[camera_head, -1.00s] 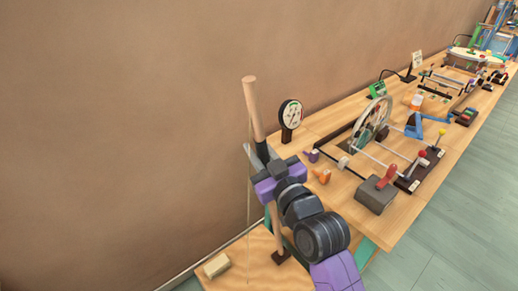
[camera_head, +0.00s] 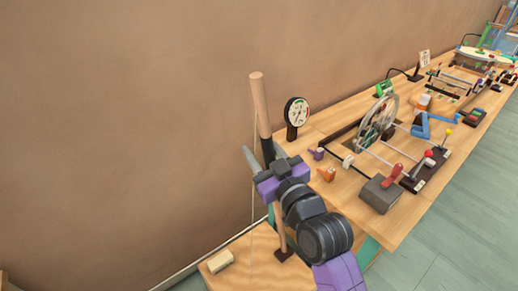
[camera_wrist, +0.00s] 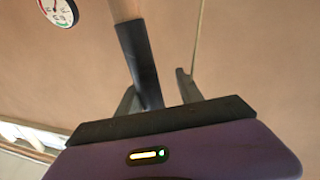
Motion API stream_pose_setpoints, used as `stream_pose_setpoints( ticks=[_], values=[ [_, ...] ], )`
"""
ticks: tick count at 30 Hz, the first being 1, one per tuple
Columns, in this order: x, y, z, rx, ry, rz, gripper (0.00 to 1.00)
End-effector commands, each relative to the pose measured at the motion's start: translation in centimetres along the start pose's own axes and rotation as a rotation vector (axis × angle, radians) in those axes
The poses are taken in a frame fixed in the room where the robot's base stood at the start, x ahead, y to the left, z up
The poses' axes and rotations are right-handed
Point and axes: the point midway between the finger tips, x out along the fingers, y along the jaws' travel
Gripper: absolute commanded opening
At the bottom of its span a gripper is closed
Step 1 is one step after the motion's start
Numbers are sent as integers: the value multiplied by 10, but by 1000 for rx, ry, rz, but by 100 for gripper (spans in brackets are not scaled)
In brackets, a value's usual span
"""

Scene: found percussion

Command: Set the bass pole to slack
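The bass pole (camera_head: 261,105) is a pale wooden pole with a black sleeve (camera_wrist: 140,65). It leans slightly left from a dark foot (camera_head: 284,255) on the low wooden board. A thin string (camera_head: 253,195) runs down from near its top, left of the pole. My gripper (camera_wrist: 158,95) is open in the wrist view. The sleeve passes between its fingers, close to the left finger; contact cannot be told. The right finger stands clear, near the string. In the head view my purple and black wrist hides part of the lower pole.
A round dial (camera_head: 298,113) with a coloured band stands on the bench right of the pole; its reading is unclear. A wooden block (camera_head: 220,262) lies on the board. A spoked wheel (camera_head: 378,122), levers and a grey box (camera_head: 381,194) fill the bench to the right.

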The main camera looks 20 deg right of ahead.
Motion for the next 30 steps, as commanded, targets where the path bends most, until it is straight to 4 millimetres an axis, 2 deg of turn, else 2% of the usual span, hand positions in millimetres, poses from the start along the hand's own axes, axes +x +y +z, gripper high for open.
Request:
stream_pose_setpoints(
  ticks=[9, 15, 30],
  values=[
    [-48, -1, 3, 1, -3, 0, 43],
    [-70, -1, 2, 1, -2, -2, 43],
    [-76, -1, 1, 0, -1, -2, 43]
  ],
)
